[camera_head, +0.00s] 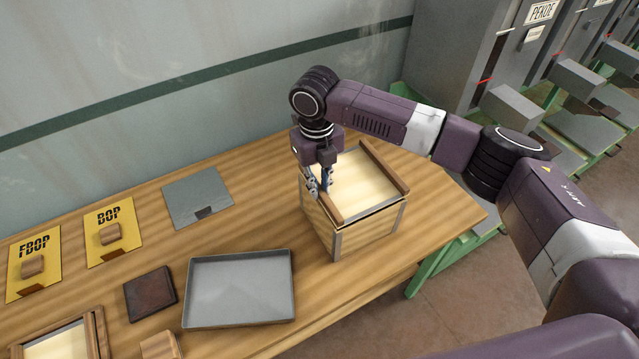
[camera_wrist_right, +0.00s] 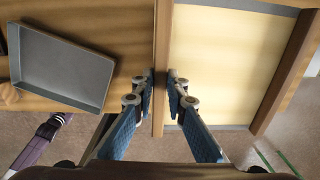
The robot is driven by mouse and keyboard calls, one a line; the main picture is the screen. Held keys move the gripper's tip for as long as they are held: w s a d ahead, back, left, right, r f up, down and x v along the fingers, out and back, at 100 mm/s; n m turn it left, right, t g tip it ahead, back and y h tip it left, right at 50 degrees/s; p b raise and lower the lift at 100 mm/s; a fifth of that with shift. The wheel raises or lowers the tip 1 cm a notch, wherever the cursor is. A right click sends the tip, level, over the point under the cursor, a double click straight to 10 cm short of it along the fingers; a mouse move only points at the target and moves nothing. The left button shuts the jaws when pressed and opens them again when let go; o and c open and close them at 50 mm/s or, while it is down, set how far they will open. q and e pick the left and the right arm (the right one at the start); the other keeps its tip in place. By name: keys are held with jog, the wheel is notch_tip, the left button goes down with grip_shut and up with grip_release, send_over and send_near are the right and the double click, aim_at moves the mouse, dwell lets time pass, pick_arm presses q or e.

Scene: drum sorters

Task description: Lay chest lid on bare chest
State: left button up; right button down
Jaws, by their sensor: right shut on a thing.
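The wooden chest (camera_head: 355,235) with grey metal corners stands near the table's right end. The chest lid, a cream panel with two brown wooden battens (camera_head: 384,167), lies over the chest's top, roughly lined up with it. A thin gap under it is too small to judge, so I cannot tell if it rests fully. My right gripper (camera_head: 321,193) points down and is shut on the near-left batten. In the right wrist view, the fingers (camera_wrist_right: 161,85) pinch that batten (camera_wrist_right: 162,35) beside the cream panel (camera_wrist_right: 215,65). Part of my left arm (camera_wrist_right: 42,132) shows there; its jaws are unclear.
A grey tray (camera_head: 240,288) lies left of the chest, with a dark brown block (camera_head: 150,293) beside it. A grey plate (camera_head: 197,198) and yellow cards (camera_head: 113,232) lie behind. A wood-framed cream panel (camera_head: 65,343) is at bottom left. The wall bounds the back.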

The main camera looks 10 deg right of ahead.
dwell(0.4)
jog(key=shift+p, duration=0.4)
jog(key=shift+f+b, duration=0.35)
jog(key=shift+f, duration=0.55)
jog(key=c, duration=1.8)
grip_release()
jog(key=shift+c, duration=0.2)
notch_tip(320, 180, up, 12)
jog(key=shift+a, duration=0.2)
jog(key=shift+s, duration=0.1)
